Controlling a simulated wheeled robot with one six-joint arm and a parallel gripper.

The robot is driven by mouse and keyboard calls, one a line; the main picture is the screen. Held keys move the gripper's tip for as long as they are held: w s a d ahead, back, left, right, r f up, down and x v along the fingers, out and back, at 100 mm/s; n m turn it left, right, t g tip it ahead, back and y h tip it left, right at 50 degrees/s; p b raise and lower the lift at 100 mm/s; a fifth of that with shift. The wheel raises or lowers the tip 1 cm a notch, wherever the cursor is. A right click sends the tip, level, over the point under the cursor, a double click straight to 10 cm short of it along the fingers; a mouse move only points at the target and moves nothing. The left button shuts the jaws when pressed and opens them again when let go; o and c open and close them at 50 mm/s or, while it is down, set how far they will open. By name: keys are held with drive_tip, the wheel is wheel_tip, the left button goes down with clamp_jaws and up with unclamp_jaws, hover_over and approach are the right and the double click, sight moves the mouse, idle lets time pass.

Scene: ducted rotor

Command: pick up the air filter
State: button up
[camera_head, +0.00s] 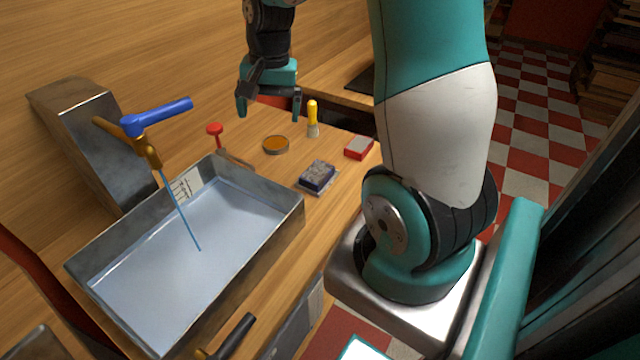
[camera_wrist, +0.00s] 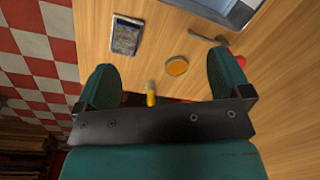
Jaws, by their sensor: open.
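A dark blue-purple rectangular block with a pale grey flange, which looks like the air filter (camera_head: 318,176), lies on the wooden worktop just right of the metal basin. It also shows flat on the wood in the wrist view (camera_wrist: 127,36), near the worktop's left edge. My gripper (camera_head: 268,108) is open and empty above the far part of the worktop, beyond the filter and apart from it. In the wrist view my gripper (camera_wrist: 163,72) has its two teal fingers spread wide, with the filter ahead of the left finger. Nothing covers the filter.
The metal basin (camera_head: 290,214) has a blue-handled tap (camera_head: 157,116) running water. Near the filter are an orange round tin (camera_head: 276,145), a yellow-handled brush (camera_head: 312,116), a red-and-white box (camera_head: 359,148) and a red-knobbed tool (camera_head: 214,129). Bare wood surrounds the filter.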

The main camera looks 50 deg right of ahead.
drive_tip(key=s+d+f+m+b, duration=0.1)
drive_tip(key=d+f+m, duration=0.2)
drive_tip(key=d, duration=0.3)
drive_tip(key=s+d+f+m, duration=0.1)
drive_tip(key=d+f+m, duration=0.25)
drive_tip(key=d, duration=0.25)
drive_tip(key=p, duration=0.2)
hover_over(317, 171)
drive_tip(key=shift+g+h, duration=0.4)
drive_tip(key=f, duration=1.1)
drive_tip(key=shift+s+a+f, duration=0.15)
drive_tip(key=shift+s, duration=0.05)
drive_tip(key=shift+w+f+p, duration=0.15)
drive_tip(key=shift+f+p, duration=0.4)
drive_tip(key=shift+f, duration=2.55)
drive_tip(key=c, duration=1)
